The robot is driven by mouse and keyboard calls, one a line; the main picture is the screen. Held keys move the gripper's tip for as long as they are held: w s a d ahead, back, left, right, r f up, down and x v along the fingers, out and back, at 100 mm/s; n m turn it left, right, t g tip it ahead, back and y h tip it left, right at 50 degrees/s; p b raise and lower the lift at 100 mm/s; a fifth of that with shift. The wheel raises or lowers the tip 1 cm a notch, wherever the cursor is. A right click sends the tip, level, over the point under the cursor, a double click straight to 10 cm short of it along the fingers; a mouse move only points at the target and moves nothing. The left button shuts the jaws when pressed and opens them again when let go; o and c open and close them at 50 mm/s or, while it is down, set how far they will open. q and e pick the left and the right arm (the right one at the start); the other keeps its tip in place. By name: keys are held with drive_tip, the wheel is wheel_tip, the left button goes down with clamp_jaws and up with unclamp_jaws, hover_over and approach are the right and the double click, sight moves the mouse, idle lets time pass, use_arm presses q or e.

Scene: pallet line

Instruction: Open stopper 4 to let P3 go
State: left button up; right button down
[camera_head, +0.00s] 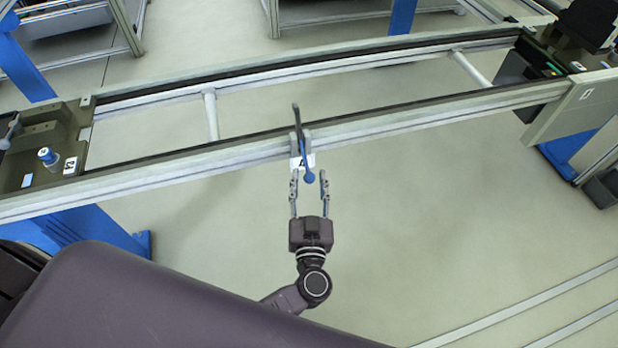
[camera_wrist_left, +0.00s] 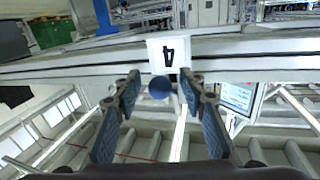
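Stopper 4 is a dark lever (camera_head: 298,118) on the near rail of the line. Its lower end is a blue rod with a round blue knob (camera_head: 309,177), which also shows in the left wrist view (camera_wrist_left: 160,88). A white plate with a 4 (camera_wrist_left: 168,51) is fixed at the rail behind it. My left gripper (camera_head: 308,180) is open, with one finger on each side of the knob and visible gaps between. It shows in the left wrist view (camera_wrist_left: 158,92) too. My right gripper is out of view. I cannot read which pallet is P3.
A dark carrier (camera_head: 38,135) with a blue-topped part (camera_head: 47,156) sits at the line's left end. Dark equipment (camera_head: 545,60) stands at the right end. The near rail (camera_head: 420,118) crosses in front of me. The floor right of my arm is clear.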

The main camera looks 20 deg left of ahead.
use_arm(q)
drive_tip(key=v, duration=1.1)
drive_tip(key=shift+s, duration=0.2)
drive_tip(key=w+d+f+m+h, duration=0.1)
drive_tip(key=d+f+m+h, duration=0.15)
drive_tip(key=f, duration=0.25)
drive_tip(key=d+f+m+h, duration=0.1)
drive_tip(key=f+m+h, duration=0.15)
drive_tip(key=f, duration=0.35)
drive_tip(key=s+f+m+g+h, duration=0.1)
drive_tip(key=s+f+g+h, duration=0.15)
drive_tip(key=f, duration=0.65)
drive_tip(key=s+f+m+g+h, duration=0.1)
drive_tip(key=s+f+g, duration=0.25)
drive_tip(key=f, duration=0.45)
drive_tip(key=s+a+f+g+y, duration=0.1)
drive_tip(key=s+a+f+g, duration=0.2)
drive_tip(key=s, duration=0.6)
drive_tip(key=s+a+f+n+g, duration=0.1)
drive_tip(key=s+a+f+g, duration=0.2)
drive_tip(key=s+a+f, duration=0.4)
drive_tip(key=s+a+f+g+y, duration=0.1)
drive_tip(key=s+a+f+g, duration=0.3)
drive_tip(key=s+f, duration=0.4)
drive_tip(key=s+a, duration=0.1)
drive_tip(key=s, duration=0.2)
drive_tip(key=shift+a+f+n+y, duration=0.25)
drive_tip(key=shift+f+n+y, duration=0.05)
drive_tip(key=shift+n+y, duration=0.1)
drive_tip(key=shift+c, duration=0.4)
